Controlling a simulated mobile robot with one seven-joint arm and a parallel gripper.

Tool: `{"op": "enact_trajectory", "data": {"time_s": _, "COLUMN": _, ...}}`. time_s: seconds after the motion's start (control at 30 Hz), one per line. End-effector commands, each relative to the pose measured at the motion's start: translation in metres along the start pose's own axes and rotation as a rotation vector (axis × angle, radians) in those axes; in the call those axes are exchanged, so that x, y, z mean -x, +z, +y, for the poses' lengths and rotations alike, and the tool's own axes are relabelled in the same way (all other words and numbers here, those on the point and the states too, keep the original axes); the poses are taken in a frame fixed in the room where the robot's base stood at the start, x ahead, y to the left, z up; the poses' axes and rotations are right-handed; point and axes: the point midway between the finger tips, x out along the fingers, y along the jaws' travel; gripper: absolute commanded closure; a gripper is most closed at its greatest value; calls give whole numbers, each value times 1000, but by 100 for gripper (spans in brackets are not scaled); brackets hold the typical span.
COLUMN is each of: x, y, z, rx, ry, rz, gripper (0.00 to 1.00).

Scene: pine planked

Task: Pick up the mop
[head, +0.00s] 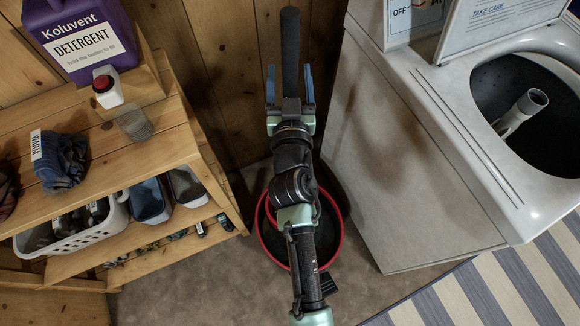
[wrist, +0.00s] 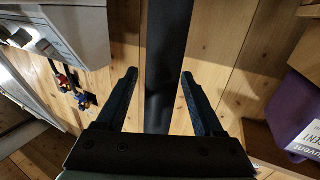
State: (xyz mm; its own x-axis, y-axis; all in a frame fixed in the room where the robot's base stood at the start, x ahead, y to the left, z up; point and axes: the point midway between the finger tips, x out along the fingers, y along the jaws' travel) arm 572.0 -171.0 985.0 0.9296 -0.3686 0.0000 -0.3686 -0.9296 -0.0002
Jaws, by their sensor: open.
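The mop shows as a dark upright handle (head: 290,45) in the gap between the washing machine and the shelf. Its lower part and head are hidden behind my arm. My gripper (head: 290,88) is open, with one blue finger on each side of the handle. In the wrist view the dark handle (wrist: 168,50) runs between the two fingers (wrist: 160,76), with a visible gap on each side. I cannot tell how deep it sits between them.
A red-rimmed round bucket (head: 338,240) is on the floor, partly behind my arm. A white washing machine (head: 420,170) stands close on the right. A wooden shelf (head: 165,140) stands on the left, with a purple detergent jug (head: 78,35) and a white basket (head: 85,235). A planked wall is behind.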

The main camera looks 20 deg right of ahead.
Motion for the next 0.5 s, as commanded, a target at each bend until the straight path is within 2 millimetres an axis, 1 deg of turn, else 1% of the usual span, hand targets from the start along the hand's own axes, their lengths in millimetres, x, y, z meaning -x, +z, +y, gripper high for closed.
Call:
{"op": "enact_trajectory", "data": {"time_s": 0.07, "x": 0, "y": 0, "z": 0, "rx": 0, "ry": 0, "rz": 0, "gripper": 31}}
{"op": "enact_trajectory", "data": {"time_s": 0.17, "x": 0, "y": 0, "z": 0, "rx": 0, "ry": 0, "rz": 0, "gripper": 47}}
{"op": "enact_trajectory", "data": {"time_s": 0.2, "x": 0, "y": 0, "z": 0, "rx": 0, "ry": 1, "rz": 0, "gripper": 54}}
{"op": "enact_trajectory", "data": {"time_s": 0.27, "x": 0, "y": 0, "z": 0, "rx": 0, "ry": 1, "rz": 0, "gripper": 65}}
{"op": "enact_trajectory", "data": {"time_s": 0.3, "x": 0, "y": 0, "z": 0, "rx": 0, "ry": 1, "rz": 0, "gripper": 72}}
{"op": "enact_trajectory", "data": {"time_s": 0.43, "x": 0, "y": 0, "z": 0, "rx": 0, "ry": 1, "rz": 0, "gripper": 96}}
{"op": "enact_trajectory", "data": {"time_s": 0.47, "x": 0, "y": 0, "z": 0, "rx": 0, "ry": 1, "rz": 0, "gripper": 100}}
{"op": "enact_trajectory", "data": {"time_s": 0.5, "x": 0, "y": 0, "z": 0, "rx": 0, "ry": 1, "rz": 0, "gripper": 100}}
